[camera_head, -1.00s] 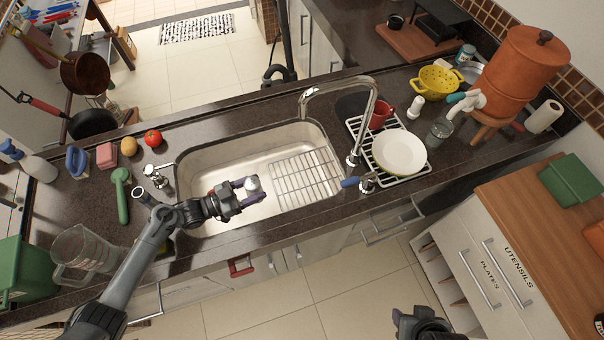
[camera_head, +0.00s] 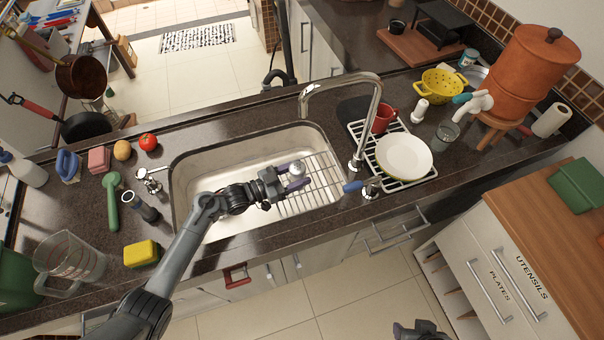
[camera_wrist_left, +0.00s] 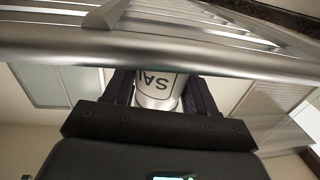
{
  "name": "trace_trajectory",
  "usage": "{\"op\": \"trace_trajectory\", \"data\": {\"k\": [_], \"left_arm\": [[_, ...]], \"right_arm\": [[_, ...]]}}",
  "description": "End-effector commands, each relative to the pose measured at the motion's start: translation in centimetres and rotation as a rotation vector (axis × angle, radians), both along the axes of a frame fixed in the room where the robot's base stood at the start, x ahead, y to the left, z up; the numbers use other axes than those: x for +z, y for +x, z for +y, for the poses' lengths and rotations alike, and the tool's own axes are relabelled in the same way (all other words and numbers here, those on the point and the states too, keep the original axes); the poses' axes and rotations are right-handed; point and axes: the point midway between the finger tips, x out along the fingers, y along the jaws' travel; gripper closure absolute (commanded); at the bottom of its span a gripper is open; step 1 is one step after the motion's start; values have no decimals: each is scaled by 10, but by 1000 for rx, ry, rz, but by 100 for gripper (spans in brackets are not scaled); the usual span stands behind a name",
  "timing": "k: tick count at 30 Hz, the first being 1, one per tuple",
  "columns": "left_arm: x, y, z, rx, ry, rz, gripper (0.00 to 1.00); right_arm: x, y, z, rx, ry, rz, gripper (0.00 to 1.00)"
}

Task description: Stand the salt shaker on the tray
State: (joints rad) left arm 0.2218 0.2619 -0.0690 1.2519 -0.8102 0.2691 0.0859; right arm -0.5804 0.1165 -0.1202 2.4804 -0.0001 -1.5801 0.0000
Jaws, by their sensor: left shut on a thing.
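My left gripper (camera_head: 298,180) is shut on the salt shaker (camera_head: 297,168), a small white shaker with a grey top, above the wire rack in the sink's right half. In the left wrist view the shaker (camera_wrist_left: 157,86) sits between the dark fingers, its lettering upside down and partly hidden. Metal bars cross the top of that view close by. A brown board (camera_head: 398,36) that may be the tray lies on the far counter at upper right, with dark items on it. My right gripper (camera_head: 418,329) shows only partly at the bottom edge, its jaws unclear.
The tall faucet (camera_head: 372,120) stands just right of the left gripper. Beyond it are a dish rack (camera_head: 428,183) with a white plate (camera_head: 404,156), a red mug (camera_head: 384,117), another white shaker (camera_head: 420,110) and a yellow colander (camera_head: 441,84). A yellow sponge (camera_head: 140,254) lies left of the sink.

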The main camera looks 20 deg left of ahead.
Motion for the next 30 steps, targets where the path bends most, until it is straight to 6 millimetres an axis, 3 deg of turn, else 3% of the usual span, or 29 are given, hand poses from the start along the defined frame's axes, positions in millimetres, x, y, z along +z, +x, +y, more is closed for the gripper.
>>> {"op": "trace_trajectory", "data": {"k": [4, 17, 18, 21, 23, 30], "left_arm": [[-1, 13, -14, 0, -2, -3, 83], [-6, 12, -13, 0, 1, -1, 83], [-6, 12, -13, 0, 0, 0, 41], [-5, 12, -13, 0, 0, 0, 25], [-5, 12, -13, 0, 1, 1, 18], [-5, 12, -13, 0, 0, 0, 18]], "right_arm": [[-12, 0, -1, 3, -4, 0, 50], [-15, 0, -2, 5, -8, 0, 50], [-14, 0, -2, 5, -8, 0, 50], [-14, 0, -2, 3, -6, 0, 50], [-14, 0, -1, 3, -5, -1, 50], [-13, 0, 0, -1, 1, 0, 50]]}}
